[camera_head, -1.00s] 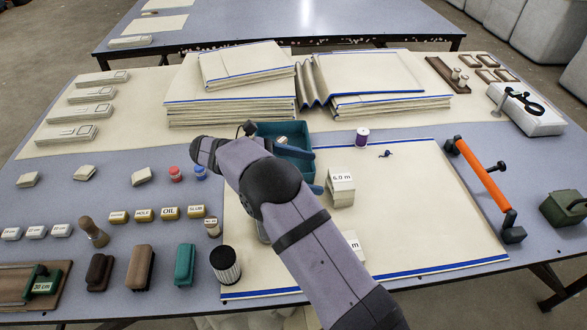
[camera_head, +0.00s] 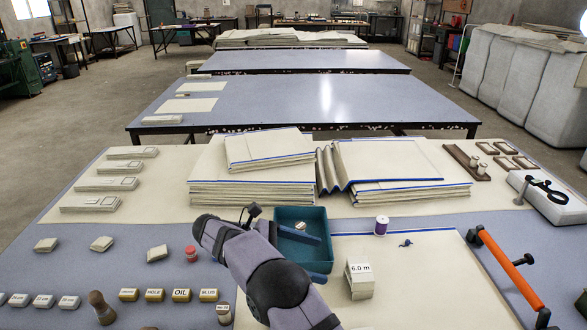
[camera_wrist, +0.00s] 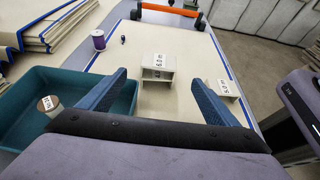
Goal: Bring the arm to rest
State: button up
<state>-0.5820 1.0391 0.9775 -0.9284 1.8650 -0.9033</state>
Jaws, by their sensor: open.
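My gripper (camera_wrist: 158,100) shows in the wrist view with its two blue fingers spread wide apart and nothing between them. In the head view my arm reaches up from the bottom edge, and the gripper is beside the teal bin (camera_head: 322,224), partly hidden by my own arm. The cream cloth (camera_head: 440,262) with blue edges lies flat on the table beyond the fingers. A white block marked 6.0 m (camera_head: 360,284) stands on the cloth; it also shows in the wrist view (camera_wrist: 157,68).
The teal bin holds a small spool (camera_wrist: 49,104). A purple spool (camera_head: 382,226) stands behind the block. An orange-handled bar (camera_head: 506,262) lies at the right. Stacked cloths (camera_head: 250,185) fill the table's back. Small blocks and labelled pieces (camera_head: 155,295) lie at the left.

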jog(key=s+d+f+m+g+y, duration=0.1)
jog(key=s+m+y, duration=0.3)
jog(key=s, duration=0.4)
jog(key=s+d+f+m+g+y+p, duration=0.1)
jog(key=s+d+f+m+y, duration=0.1)
jog(key=s, duration=0.6)
jog(key=s+d+f+m+g+y, duration=0.1)
jog(key=s+d+m+y, duration=0.1)
jog(key=s+m+y, duration=0.5)
jog(key=shift+s+d+f+m+p, duration=0.1)
jog(key=shift+s+d+m+p, duration=0.1)
jog(key=shift+s, duration=0.35)
jog(key=shift+s+d+f+m+p, duration=0.1)
jog(key=shift+s+d+m+p, duration=0.1)
jog(key=shift+s, duration=0.35)
jog(key=f+m+t, duration=0.1)
jog(key=d+f+m+t+b, duration=0.1)
jog(key=d+f+m+b, duration=0.1)
jog(key=m, duration=0.1)
jog(key=shift+f+t, duration=0.4)
notch_tip(320, 180, up, 17)
jog(key=p, duration=1.6)
jog(key=shift+w+p, duration=0.15)
jog(key=shift+p, duration=0.25)
